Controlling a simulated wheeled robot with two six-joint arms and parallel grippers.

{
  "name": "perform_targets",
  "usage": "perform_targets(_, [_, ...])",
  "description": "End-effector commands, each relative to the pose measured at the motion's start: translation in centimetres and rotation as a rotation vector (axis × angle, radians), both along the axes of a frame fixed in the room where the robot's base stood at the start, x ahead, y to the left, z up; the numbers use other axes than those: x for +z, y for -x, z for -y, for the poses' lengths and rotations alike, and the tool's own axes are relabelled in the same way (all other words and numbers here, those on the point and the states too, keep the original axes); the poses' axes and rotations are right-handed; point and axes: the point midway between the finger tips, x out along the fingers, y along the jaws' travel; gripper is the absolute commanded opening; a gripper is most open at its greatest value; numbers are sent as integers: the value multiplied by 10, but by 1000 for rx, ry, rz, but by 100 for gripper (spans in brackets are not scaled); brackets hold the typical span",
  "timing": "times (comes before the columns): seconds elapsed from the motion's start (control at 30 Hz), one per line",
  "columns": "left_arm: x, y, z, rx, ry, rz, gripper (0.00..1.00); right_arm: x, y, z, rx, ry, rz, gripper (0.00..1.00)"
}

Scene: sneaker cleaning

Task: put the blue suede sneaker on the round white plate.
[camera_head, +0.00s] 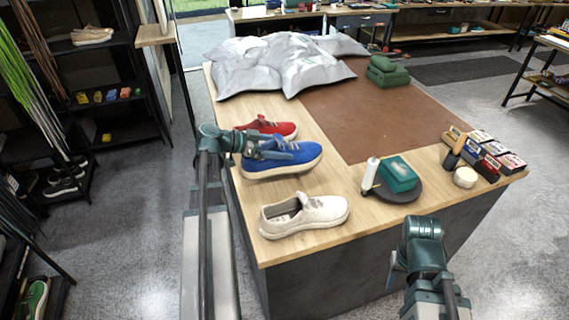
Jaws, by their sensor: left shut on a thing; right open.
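The blue suede sneaker (294,160) has a white sole and lies with its toe to the right near the table's left edge, between a red and a white sneaker. My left gripper (268,150) is shut on the blue sneaker at its upper heel and collar side. I cannot tell whether its sole touches the wood. I make out no large round white plate; a small round white piece (465,177) sits at the right front of the table. My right gripper (394,272) is open and empty, in front of the table's front edge.
The red sneaker (272,128) is just behind and the white sneaker (318,215) in front. A dark round tray (408,195) holds a white bottle (370,174) and a green box (398,174). Several small boxes (493,148) stand right. The brown mat (365,120) is largely clear.

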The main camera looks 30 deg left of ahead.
Motion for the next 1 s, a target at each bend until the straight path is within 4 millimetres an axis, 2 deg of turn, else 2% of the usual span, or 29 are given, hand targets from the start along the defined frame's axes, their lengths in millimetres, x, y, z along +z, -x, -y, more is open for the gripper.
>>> perform_targets(0.03, [-14, 0, 0, 0, 1, 1, 11, -14, 0, 0, 0, 0, 0, 50])
perform_targets(0.27, [-48, 0, 0, 0, 1, 1, 11, -48, 0, 0, 0, 0, 0, 50])
perform_targets(0.57, [-53, 0, 0, 0, 1, 2, 11, -53, 0, 0, 0, 0, 0, 50])
perform_targets(0.83, [-85, 0, 0, 0, 1, 1, 11, -85, 0, 0, 0, 0, 0, 50])
perform_targets(1.0, [-88, 0, 0, 0, 1, 2, 11, -88, 0, 0, 0, 0, 0, 50])
